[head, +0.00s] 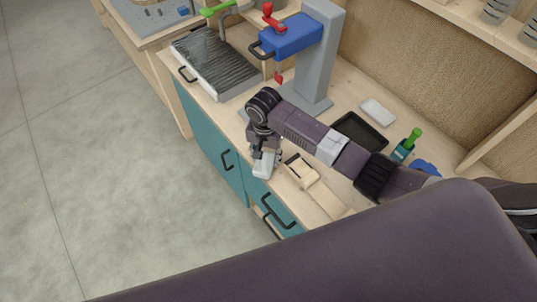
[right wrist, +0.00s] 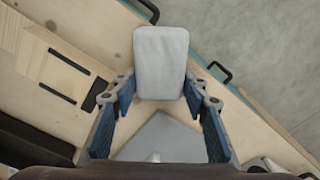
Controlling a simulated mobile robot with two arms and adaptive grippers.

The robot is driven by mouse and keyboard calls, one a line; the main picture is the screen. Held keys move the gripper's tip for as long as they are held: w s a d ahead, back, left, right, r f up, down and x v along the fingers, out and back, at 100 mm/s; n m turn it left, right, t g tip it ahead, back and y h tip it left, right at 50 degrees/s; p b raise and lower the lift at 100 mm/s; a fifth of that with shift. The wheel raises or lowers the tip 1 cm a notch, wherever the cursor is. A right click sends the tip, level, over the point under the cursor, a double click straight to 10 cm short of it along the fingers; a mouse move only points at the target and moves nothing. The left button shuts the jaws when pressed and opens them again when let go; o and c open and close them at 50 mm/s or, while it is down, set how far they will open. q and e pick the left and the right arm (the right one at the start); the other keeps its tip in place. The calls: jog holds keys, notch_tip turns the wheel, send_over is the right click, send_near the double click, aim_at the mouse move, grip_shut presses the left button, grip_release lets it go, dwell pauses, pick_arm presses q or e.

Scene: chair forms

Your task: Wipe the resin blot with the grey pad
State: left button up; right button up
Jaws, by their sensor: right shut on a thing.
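The pad (head: 265,165) is light grey with rounded corners. My right gripper (head: 265,153) is shut on it at the front edge of the workbench, above the teal cabinet fronts. In the right wrist view the pad (right wrist: 160,62) sits between the two blue fingertips of the gripper (right wrist: 161,88). I cannot make out the resin blot in either view; the pad or my arm may hide it. My left gripper is not in view.
A wooden piece with a dark slot (head: 302,172) lies right of the pad. Behind my arm stand a blue-and-grey press (head: 317,60), a black tray (head: 360,130), a white dish (head: 378,112) and a green-capped bottle (head: 405,148). A ribbed draining board (head: 215,62) lies left.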

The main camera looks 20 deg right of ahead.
jog(key=shift+s+a+f, duration=0.1)
jog(key=shift+s+f, duration=0.1)
jog(key=shift+s, duration=0.05)
jog(key=shift+w+r, duration=0.2)
jog(key=shift+r, duration=2.9)
jog(key=shift+r, duration=1.55)
